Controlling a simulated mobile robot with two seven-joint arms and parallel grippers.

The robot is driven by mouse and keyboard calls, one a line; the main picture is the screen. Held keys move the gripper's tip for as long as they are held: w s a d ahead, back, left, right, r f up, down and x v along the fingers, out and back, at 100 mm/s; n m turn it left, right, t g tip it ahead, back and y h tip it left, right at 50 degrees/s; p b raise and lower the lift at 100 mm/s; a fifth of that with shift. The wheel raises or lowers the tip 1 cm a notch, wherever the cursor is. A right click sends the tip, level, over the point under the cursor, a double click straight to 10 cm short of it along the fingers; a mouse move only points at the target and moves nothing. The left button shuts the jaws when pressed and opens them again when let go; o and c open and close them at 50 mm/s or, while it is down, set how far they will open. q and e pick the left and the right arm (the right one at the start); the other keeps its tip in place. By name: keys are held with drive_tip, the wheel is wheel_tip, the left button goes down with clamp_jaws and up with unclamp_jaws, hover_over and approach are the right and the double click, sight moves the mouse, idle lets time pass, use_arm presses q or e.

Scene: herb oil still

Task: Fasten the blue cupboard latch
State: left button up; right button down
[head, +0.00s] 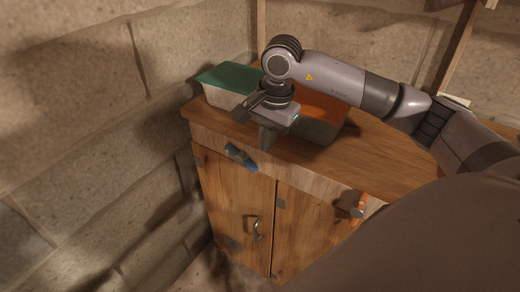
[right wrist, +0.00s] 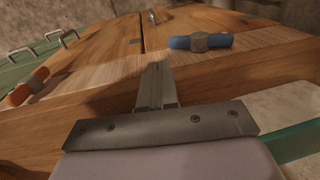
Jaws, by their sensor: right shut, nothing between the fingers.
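The blue cupboard latch (head: 240,156) is a blue bar with a grey band around its middle, on the light rail above the left cupboard door (head: 235,195). It lies roughly along the rail, its right end tilted somewhat down in the head view. It also shows in the right wrist view (right wrist: 182,43), beyond the fingertips. My right gripper (head: 265,147) is shut and empty, pointing down in front of the rail, just right of the latch and apart from it. Its closed fingers show in the right wrist view (right wrist: 156,68). My left gripper is not in view.
A green-topped box (head: 228,76) and an orange-topped box (head: 320,107) stand on the wooden cupboard top (head: 390,150). A metal handle (head: 257,230) is on the doors. A block wall is at left.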

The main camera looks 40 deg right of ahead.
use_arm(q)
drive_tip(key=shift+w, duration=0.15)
use_arm(e)
drive_tip(key=r, duration=0.1)
drive_tip(key=s+r, duration=0.1)
drive_tip(key=r, duration=0.1)
drive_tip(key=s+d+r, duration=0.1)
drive_tip(key=r, duration=0.1)
drive_tip(key=shift+s+r, duration=0.1)
drive_tip(key=shift+r, duration=0.15)
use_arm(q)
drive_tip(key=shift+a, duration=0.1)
use_arm(e)
drive_tip(key=shift+a, duration=0.15)
